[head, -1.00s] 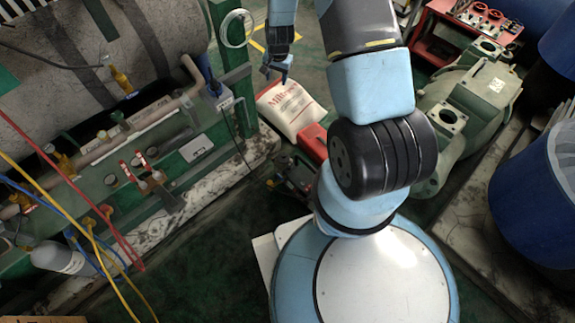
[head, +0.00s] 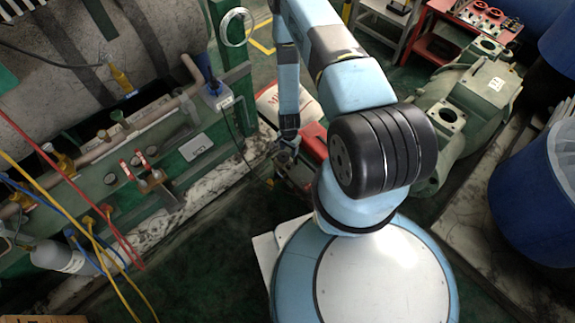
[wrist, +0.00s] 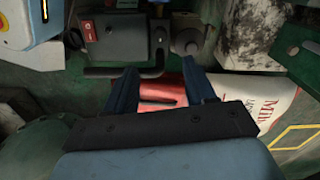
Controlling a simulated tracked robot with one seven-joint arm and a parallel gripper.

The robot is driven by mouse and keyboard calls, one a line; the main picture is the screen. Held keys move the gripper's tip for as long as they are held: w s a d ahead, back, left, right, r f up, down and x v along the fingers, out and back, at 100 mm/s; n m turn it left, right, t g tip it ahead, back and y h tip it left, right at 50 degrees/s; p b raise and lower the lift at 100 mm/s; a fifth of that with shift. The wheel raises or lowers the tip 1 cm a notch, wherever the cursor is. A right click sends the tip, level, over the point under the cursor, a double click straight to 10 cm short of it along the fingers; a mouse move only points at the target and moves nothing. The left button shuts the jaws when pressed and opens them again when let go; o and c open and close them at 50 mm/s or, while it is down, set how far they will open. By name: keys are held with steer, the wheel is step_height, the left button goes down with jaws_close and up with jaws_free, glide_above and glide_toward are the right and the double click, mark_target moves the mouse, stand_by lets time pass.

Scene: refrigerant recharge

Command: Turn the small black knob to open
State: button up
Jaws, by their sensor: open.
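My gripper (head: 288,146) points down beside a red box (head: 314,140), above a small dark machine on the floor. In the wrist view my gripper (wrist: 160,70) has its two dark blue fingers apart with nothing between them. Ahead of the fingertips is a dark grey block (wrist: 122,40) with a red label and a black bar along its lower side. A small dark rounded part (wrist: 187,42) sits right of the block and may be the black knob; I cannot tell for sure. The fingertips look apart from it.
A white bag with red print (head: 275,97) lies behind my arm; it also shows in the wrist view (wrist: 280,105). A green rack with pipes and red-handled valves (head: 150,178) stands left. A green pump (head: 480,95) and blue barrel (head: 540,190) are right.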

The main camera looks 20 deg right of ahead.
mark_target(289, 166)
step_height(289, 166, down, 14)
steer(key=shift+s, duration=0.1)
stand_by(0.6)
steer(key=shift+c, duration=0.2)
